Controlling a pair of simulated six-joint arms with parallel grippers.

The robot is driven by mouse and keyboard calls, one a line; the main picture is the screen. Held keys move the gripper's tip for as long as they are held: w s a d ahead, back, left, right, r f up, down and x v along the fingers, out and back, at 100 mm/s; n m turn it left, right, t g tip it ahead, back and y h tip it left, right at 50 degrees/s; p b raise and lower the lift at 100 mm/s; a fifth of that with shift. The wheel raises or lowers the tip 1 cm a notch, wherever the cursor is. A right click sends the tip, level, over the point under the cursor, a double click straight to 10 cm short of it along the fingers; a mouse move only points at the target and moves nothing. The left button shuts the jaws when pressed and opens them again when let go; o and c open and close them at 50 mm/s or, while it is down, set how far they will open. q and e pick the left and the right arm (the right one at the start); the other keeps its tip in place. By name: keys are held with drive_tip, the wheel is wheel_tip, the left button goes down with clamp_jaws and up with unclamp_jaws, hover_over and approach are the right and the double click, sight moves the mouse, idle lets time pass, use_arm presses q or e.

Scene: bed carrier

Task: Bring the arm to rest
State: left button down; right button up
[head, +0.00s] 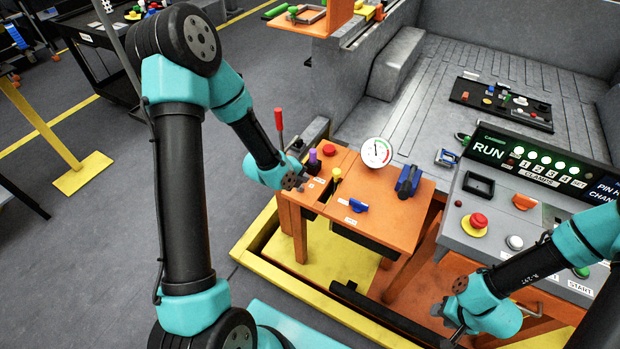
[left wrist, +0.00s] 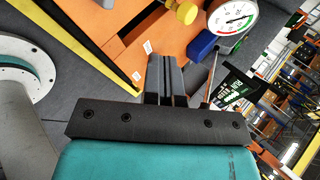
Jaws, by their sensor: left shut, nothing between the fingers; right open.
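My left arm comes in from the left in the head view. Its gripper (head: 301,185) is at the left edge of the orange table (head: 395,222), beside a purple-topped knob (head: 313,158). In the left wrist view the left gripper's fingers (left wrist: 168,78) are together with nothing between them. The orange table also shows there (left wrist: 110,30), beyond the fingers. My right gripper (head: 447,330) is low at the right, in front of the grey control panel, open and small in view.
The table carries a round gauge (head: 376,152), a red button (head: 329,151), a yellow knob (head: 337,174), and blue handles (head: 408,181). A red-handled lever (head: 279,122) stands behind the left gripper. The control panel (head: 490,238) is at right. Grey floor (head: 90,240) at left is clear.

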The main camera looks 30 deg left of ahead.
use_arm(q)
drive_tip(key=shift+s+a+r, duration=0.15)
drive_tip(key=shift+s+r, duration=0.15)
idle(0.4)
drive_tip(key=s+d+f+n+g, duration=0.3)
drive_tip(key=s+f+n, duration=0.3)
drive_tip(key=n, duration=0.7)
drive_tip(key=s+d+f+n+g+y, duration=0.1)
drive_tip(key=s+d+f+n+g, duration=0.3)
drive_tip(key=s+f+n, duration=0.3)
drive_tip(key=s+d+n, duration=0.1)
drive_tip(key=s+n, duration=0.3)
drive_tip(key=n, duration=0.2)
drive_tip(key=shift+s+f, duration=0.25)
drive_tip(key=shift+f, duration=0.05)
